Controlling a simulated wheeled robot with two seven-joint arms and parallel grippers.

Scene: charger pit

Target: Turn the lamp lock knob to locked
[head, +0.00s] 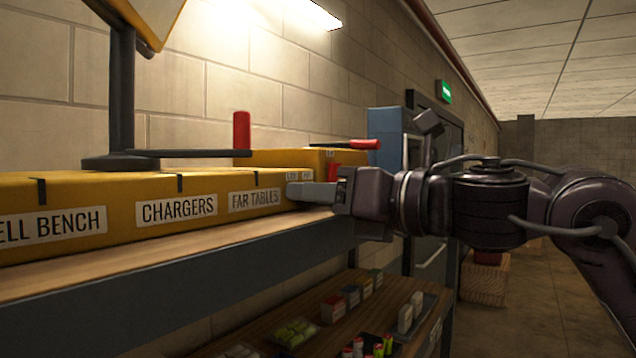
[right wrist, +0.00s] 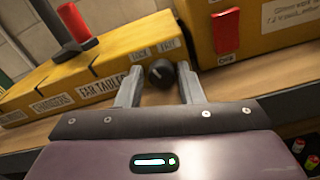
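The lamp lock knob (right wrist: 160,73) is a small round black knob on the front of the yellow box (right wrist: 95,75), below two small labels, LOCK at left and FREE at right. Its pointing direction is too small to tell. My right gripper (right wrist: 160,70) is open, with one finger on each side of the knob and gaps visible on both sides. In the head view my right gripper (head: 308,193) reaches left to the box's right end and hides the knob. The lamp's dark post (head: 122,95) stands on the yellow box (head: 110,188) at left. My left gripper is not in view.
A second yellow box with a red switch (right wrist: 226,32) is close at right in the wrist view. Below the bench edge, a lower shelf (head: 330,330) holds several small items.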

